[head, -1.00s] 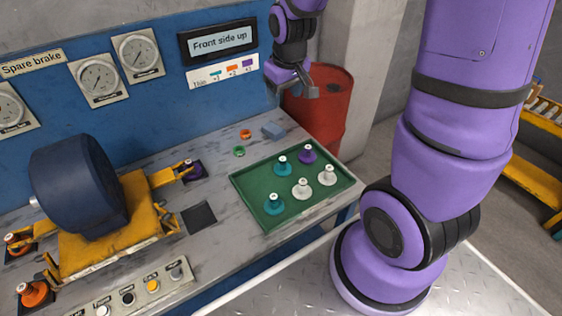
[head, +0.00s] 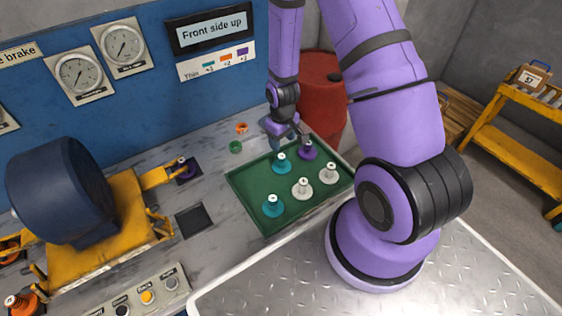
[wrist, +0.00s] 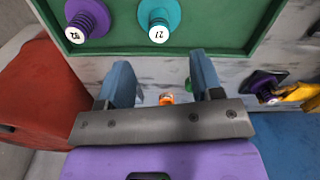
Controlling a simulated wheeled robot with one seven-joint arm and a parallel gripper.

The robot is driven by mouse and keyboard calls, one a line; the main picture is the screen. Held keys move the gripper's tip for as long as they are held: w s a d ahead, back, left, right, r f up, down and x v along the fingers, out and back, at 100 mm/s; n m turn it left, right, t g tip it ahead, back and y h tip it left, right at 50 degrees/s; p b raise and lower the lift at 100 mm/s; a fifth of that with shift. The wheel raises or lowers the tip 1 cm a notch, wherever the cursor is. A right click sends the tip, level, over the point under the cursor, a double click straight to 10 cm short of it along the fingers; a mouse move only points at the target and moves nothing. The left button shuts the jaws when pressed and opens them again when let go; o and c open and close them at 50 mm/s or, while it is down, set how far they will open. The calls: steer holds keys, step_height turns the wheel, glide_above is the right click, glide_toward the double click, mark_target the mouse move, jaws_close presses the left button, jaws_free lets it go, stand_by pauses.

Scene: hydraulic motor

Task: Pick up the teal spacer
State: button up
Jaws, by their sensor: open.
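Two teal pieces with white tops stand upright on the green tray (head: 325,205) in the head view: one at the back (head: 281,163), one at the front left (head: 272,206). One teal piece, its top marked like "27", also shows in the wrist view (wrist: 158,16). A small green ring (head: 236,147) lies left of the tray; I cannot tell if it counts as teal. My gripper (head: 291,137) is open and empty over the tray's back edge, close to the back teal piece. In the wrist view its fingers (wrist: 160,68) are apart.
A purple piece (head: 307,151) stands right beside the back teal one, near my gripper. White pieces (head: 302,188) stand in front. A red barrel (head: 320,95) is behind the tray; the dark motor (head: 58,188) is left.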

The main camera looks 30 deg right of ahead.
mark_target(282, 156)
step_height(282, 156, down, 5)
steer(key=shift+f, duration=0.1)
steer(key=shift+w+f, duration=0.15)
steer(key=shift+f, duration=1.2)
steer(key=shift+w+f, duration=0.1)
steer(key=shift+f, duration=1.2)
steer(key=c, duration=1.1)
step_height(282, 156, up, 9)
steer(key=shift+f, duration=0.1)
steer(key=shift+r, duration=0.65)
